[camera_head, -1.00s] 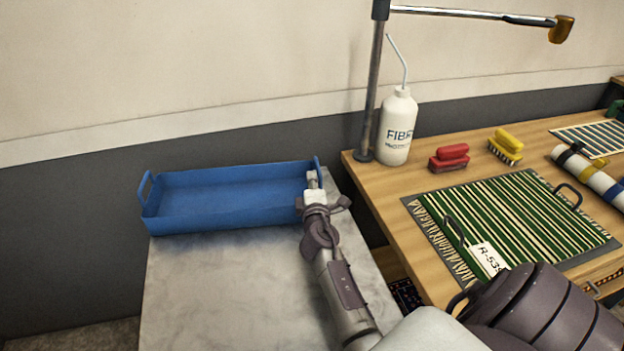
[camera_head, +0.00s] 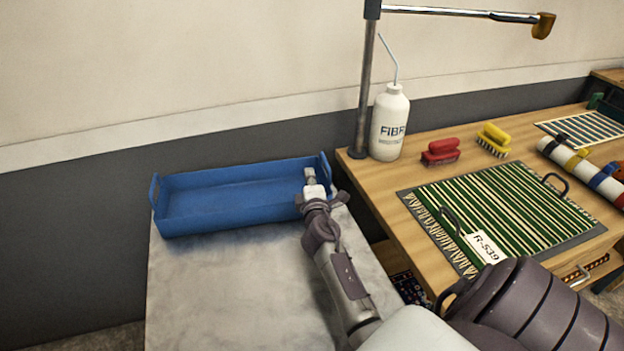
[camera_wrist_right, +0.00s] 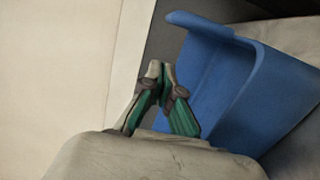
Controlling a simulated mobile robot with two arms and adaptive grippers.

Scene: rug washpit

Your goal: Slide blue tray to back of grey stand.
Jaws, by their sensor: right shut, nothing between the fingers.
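The blue tray (camera_head: 235,190) is a long open tray with a raised handle at each short end. It lies across the back of the grey stand (camera_head: 225,290), near the wall. My right gripper (camera_head: 311,175) is shut and empty at the tray's right end, over or just inside its right part. In the right wrist view the closed fingertips (camera_wrist_right: 160,72) show in front of the blue tray (camera_wrist_right: 262,95), close to its wall. I cannot tell whether they touch it. My left gripper is not in view.
A wooden table (camera_head: 385,190) stands to the right, with a white bottle (camera_head: 389,125), a metal post (camera_head: 365,95), a red brush (camera_head: 440,152), a yellow brush (camera_head: 494,139) and a striped green rug (camera_head: 500,215). The front of the stand is bare. The wall (camera_head: 90,205) is behind.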

